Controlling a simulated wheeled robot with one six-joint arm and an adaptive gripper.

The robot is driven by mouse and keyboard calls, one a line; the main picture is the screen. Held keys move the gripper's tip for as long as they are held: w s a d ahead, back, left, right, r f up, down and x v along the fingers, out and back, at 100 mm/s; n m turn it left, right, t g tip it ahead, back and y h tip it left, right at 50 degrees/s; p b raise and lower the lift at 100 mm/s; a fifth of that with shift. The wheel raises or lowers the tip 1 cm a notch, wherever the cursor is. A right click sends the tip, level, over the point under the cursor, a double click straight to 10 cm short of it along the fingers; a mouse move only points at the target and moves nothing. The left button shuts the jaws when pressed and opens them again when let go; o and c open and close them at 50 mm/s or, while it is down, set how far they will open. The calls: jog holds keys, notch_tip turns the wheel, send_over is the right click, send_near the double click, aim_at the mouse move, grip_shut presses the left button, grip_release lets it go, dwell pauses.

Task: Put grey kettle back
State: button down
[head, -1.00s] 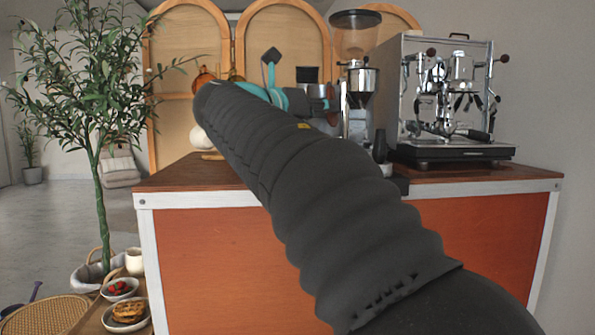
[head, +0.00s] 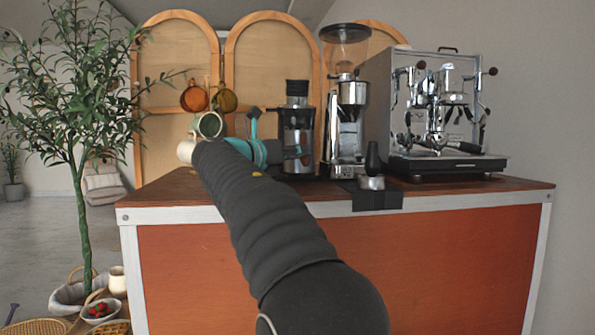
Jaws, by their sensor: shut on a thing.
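My arm reaches over the counter and bends to the right at its far end, where teal joint bands show. My gripper (head: 297,153) is low above the back of the counter, in front of a silver cylinder with a black top. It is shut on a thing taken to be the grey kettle. The thing is small in view and mostly hidden, with only a dark, brownish bit showing by the jaws. I cannot tell whether it touches the counter.
The silver cylinder (head: 297,125) stands beside a coffee grinder (head: 350,110). The espresso machine (head: 440,163) is at the right. A cream jug (head: 186,149) and a grey-green mug (head: 209,125) are left of my arm. A tamper (head: 372,160) is on a black mat (head: 365,199) at the front edge.

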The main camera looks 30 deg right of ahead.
aim_at(297, 168)
jog(key=shift+f+b, duration=0.75)
jog(key=shift+f, duration=1.05)
jog(key=shift+f, duration=0.15)
jog(key=c, duration=1)
grip_release()
jog(key=shift+c, duration=0.2)
jog(key=shift+a, duration=0.1)
jog(key=p+v, duration=0.1)
jog(key=v, duration=1.1)
jog(key=shift+s, duration=0.1)
